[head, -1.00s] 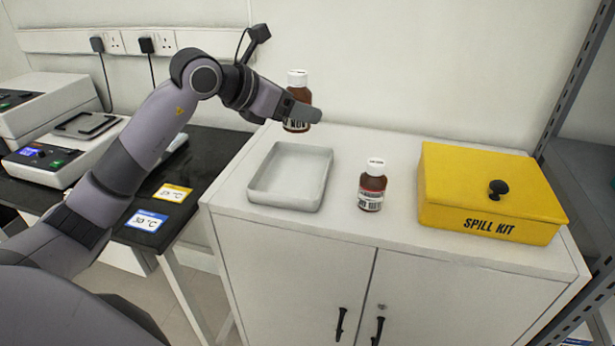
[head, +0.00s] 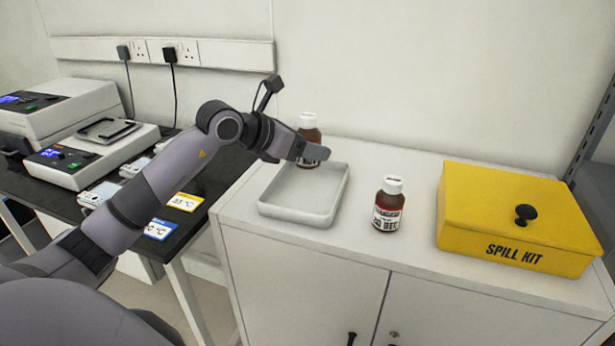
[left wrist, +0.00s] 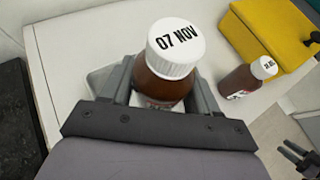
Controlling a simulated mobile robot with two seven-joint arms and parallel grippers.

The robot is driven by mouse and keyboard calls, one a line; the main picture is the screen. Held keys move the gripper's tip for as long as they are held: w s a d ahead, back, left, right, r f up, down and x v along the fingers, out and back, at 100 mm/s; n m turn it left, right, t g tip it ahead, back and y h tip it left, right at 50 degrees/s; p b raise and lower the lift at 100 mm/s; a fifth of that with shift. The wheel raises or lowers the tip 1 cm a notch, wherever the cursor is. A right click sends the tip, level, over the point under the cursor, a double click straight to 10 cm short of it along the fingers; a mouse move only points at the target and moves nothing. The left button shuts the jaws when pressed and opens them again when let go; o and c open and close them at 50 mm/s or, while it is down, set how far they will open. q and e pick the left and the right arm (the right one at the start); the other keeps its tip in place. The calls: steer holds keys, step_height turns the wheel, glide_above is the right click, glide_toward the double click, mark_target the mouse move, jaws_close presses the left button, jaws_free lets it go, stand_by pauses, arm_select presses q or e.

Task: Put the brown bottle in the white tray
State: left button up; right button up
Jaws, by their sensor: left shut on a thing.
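My left gripper (head: 318,155) is shut on a brown bottle (head: 309,134) with a white cap. In the left wrist view the bottle (left wrist: 164,86) sits between the fingers, its cap reading "07 NOV". The head view shows it upright, near the far side of the white tray (head: 268,211). The gripper hides its lower part, and its exact height above the tray is unclear. The tray is empty where I can see into it. In the left wrist view, a dark pronged shape at the lower right edge may be my right gripper; I cannot tell.
A second brown bottle (head: 388,208) with a white cap stands right of the tray on the white cabinet top (head: 350,240). A yellow spill kit box (head: 515,220) is farther right. Lab devices (head: 90,155) stand on the dark bench at left.

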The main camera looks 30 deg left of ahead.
arm_select(q)
step_height(320, 180, down, 7)
stand_by(0.4)
steer(key=shift+f, duration=0.1)
steer(key=o, duration=1.2)
steer(key=shift+c, duration=0.2)
